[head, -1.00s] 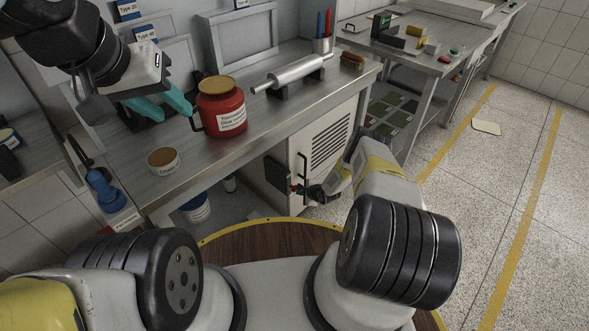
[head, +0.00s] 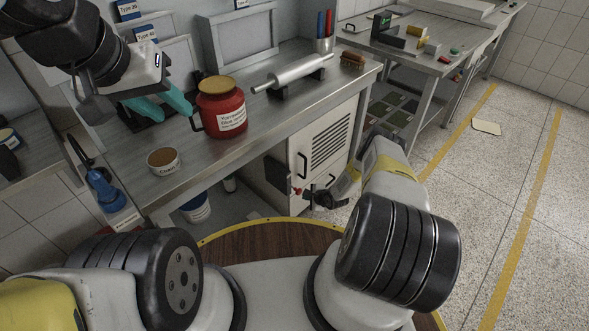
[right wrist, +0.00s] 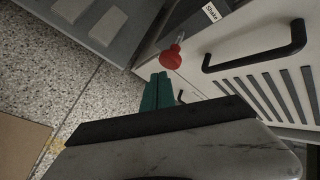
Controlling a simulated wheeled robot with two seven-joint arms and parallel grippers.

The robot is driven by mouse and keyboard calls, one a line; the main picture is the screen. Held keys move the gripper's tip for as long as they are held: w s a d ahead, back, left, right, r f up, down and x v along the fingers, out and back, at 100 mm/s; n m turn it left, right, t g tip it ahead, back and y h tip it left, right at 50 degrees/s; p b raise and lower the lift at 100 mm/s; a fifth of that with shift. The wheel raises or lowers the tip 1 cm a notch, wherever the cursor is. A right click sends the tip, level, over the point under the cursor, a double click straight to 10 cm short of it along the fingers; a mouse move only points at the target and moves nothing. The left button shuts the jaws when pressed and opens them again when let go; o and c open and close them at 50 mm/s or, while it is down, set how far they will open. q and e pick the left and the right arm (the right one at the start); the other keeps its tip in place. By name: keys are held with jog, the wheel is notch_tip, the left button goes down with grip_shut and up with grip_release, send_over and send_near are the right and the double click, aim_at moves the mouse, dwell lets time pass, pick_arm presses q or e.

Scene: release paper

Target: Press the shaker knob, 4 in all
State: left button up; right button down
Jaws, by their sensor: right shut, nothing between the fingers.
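The red shaker knob (right wrist: 172,58) sticks out on a short pale stem from a dark panel beside a label, partly readable as "Shake". It is small at the cabinet's left side in the head view (head: 297,191). My right gripper (right wrist: 159,77) has its teal fingers together and empty, pointing at the knob. Its tips appear just short of the knob, with a small gap in the right wrist view. My left gripper (head: 172,115) hangs over the bench with its two teal fingers apart, left of the red jar.
The white cabinet (right wrist: 250,60) has black handles and vent slots close to my right gripper. The red jar (head: 221,108), a small round tub (head: 163,161) and a metal roller (head: 292,74) stand on the bench. Speckled floor (head: 470,200) is open at right.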

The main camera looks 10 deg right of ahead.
jog(key=shift+s, duration=0.1)
jog(key=shift+s+d, duration=0.8)
jog(key=shift+s, duration=0.15)
jog(key=shift+s+d, duration=0.75)
jog(key=shift+s, duration=0.2)
dwell(1.2)
jog(key=s+d, duration=0.2)
jog(key=s, duration=0.1)
jog(key=shift+d, duration=0.2)
jog(key=w+a, duration=0.5)
jog(key=w, duration=0.2)
jog(key=shift+a, duration=0.25)
dwell(0.3)
jog(key=shift+w+a, duration=0.1)
dwell(1.9)
jog(key=shift+w+a, duration=0.15)
jog(key=shift+w, duration=0.05)
